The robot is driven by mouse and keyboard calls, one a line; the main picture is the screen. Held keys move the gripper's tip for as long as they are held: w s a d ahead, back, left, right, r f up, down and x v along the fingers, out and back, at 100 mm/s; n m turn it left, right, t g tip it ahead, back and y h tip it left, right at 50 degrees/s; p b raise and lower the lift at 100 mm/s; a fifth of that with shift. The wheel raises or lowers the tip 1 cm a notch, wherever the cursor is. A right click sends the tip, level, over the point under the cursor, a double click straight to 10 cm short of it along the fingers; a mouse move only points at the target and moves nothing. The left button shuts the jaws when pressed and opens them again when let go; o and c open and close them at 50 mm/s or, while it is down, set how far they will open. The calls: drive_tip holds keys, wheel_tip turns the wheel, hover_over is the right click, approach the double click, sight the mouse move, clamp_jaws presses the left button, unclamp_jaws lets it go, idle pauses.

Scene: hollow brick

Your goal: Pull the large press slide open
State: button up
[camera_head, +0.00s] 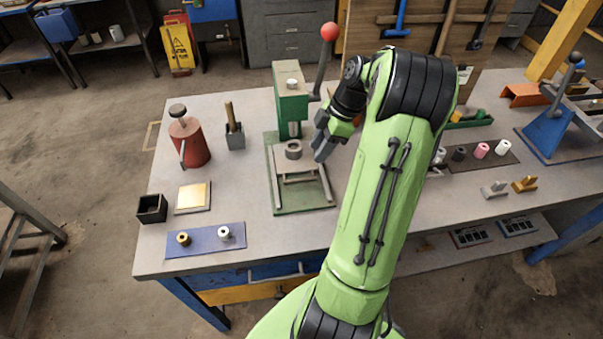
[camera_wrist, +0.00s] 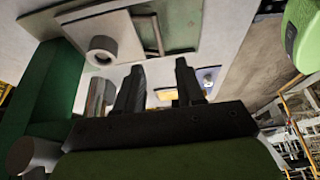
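The large press (camera_head: 291,98) is a green column on a green base plate (camera_head: 277,196), with a red-knobbed lever (camera_head: 328,32). Its slide (camera_head: 284,163) is a grey plate on rails at the column's foot, carrying a grey ring (camera_head: 293,150). A bar handle (camera_head: 299,179) is at the slide's front. My gripper (camera_head: 322,146) is just right of the slide, apart from the handle. In the wrist view my gripper (camera_wrist: 160,76) has its two dark fingers apart with nothing between them. The slide (camera_wrist: 126,38) and ring (camera_wrist: 103,50) show beyond them.
A red canister (camera_head: 190,143), a black box (camera_head: 152,209), a gold-topped plate (camera_head: 193,197) and a blue mat (camera_head: 205,241) with two rings stand left of the press. A blue press (camera_head: 548,132) and a dark mat with several spools are at right. The table in front of the base is clear.

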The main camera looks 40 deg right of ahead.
sight(304, 179)
drive_tip(key=b+x, duration=0.2)
drive_tip(key=x, duration=0.9)
drive_tip(key=shift+d, duration=0.2)
drive_tip(key=shift+r, duration=0.1)
clamp_jaws()
